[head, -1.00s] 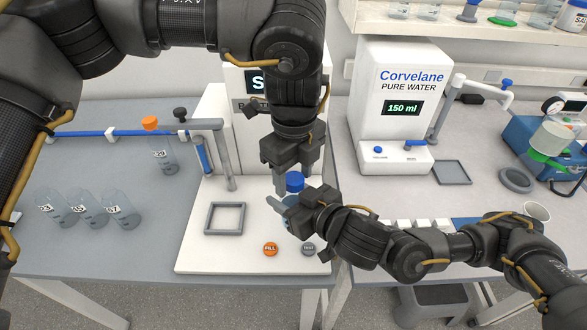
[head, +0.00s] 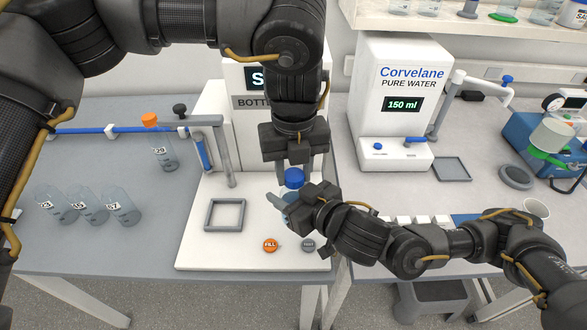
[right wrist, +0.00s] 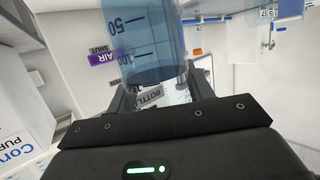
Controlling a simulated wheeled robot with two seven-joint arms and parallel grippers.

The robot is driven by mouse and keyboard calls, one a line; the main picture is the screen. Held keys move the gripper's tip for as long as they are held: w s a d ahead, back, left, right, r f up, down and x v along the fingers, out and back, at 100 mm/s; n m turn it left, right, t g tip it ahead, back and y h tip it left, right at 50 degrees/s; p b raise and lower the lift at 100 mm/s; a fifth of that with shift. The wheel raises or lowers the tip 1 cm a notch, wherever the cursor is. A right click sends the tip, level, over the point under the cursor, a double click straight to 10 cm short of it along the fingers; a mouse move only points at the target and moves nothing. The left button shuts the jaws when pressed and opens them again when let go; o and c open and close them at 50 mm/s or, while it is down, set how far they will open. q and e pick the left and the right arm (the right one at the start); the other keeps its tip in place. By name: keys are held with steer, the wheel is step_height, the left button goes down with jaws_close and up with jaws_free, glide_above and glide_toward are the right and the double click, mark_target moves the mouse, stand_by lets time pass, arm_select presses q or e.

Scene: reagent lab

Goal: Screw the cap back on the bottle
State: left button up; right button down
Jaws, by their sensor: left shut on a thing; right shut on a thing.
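The bottle is clear blue with graduation marks; it fills the upper middle of the right wrist view (right wrist: 152,45). My right gripper (head: 287,203) is shut on the bottle, reaching in from the right; the gripper hides most of the bottle in the head view. The blue cap (head: 293,178) is directly above the bottle's neck. My left gripper (head: 294,169) points down from above and is shut on the cap. I cannot tell whether the cap is fully seated on the neck.
The white station base (head: 215,257) holds a grey square frame (head: 225,201) and an orange FILL button (head: 270,245). A water dispenser (head: 400,95) stands at right.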

arm_select(q)
steer(key=o, duration=1.1)
steer(key=shift+r, duration=2.3)
steer(key=shift+c, duration=0.5)
